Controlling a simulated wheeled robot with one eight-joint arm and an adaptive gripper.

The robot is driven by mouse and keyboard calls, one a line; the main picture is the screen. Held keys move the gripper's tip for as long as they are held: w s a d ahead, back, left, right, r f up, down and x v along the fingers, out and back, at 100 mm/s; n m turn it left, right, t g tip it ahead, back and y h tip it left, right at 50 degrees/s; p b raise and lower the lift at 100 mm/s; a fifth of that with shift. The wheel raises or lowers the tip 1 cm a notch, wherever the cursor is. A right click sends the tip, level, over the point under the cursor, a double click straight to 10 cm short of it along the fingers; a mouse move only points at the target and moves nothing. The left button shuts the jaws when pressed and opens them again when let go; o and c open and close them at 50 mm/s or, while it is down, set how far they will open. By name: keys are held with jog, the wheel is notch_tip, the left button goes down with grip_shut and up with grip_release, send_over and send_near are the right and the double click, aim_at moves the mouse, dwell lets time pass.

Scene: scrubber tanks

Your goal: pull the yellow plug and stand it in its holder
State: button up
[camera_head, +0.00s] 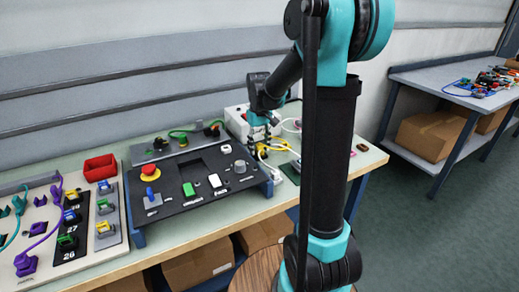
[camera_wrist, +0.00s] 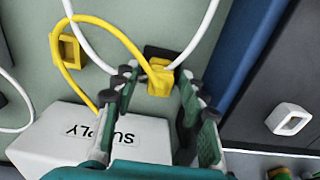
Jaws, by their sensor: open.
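The yellow plug (camera_wrist: 160,80) with its yellow cable (camera_wrist: 103,24) shows in the wrist view, against a small dark piece (camera_wrist: 156,52). My gripper (camera_wrist: 158,92) is open, its fingers on either side of the plug near the tips; I cannot tell whether they touch it. A yellow square frame (camera_wrist: 68,50), which looks like the holder, sits up and left of the plug, with the cable looping past it. In the head view my gripper (camera_head: 259,136) is low by the white box, beside the yellow cable (camera_head: 275,147); the plug is hard to make out there.
The white box marked SUPPLY (camera_wrist: 75,140) is close to my left finger. White cables (camera_wrist: 195,40) pass near the plug. The black control panel (camera_head: 215,170) with an emergency stop and switches lies left of my gripper. A red bin (camera_head: 100,167) stands farther left.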

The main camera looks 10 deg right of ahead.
aim_at(259, 145)
jog(key=shift+c, duration=0.6)
grip_shut()
jog(key=o, duration=0.7)
grip_release()
jog(key=shift+o, duration=0.2)
jog(key=shift+r, duration=0.1)
notch_tip(259, 145, up, 12)
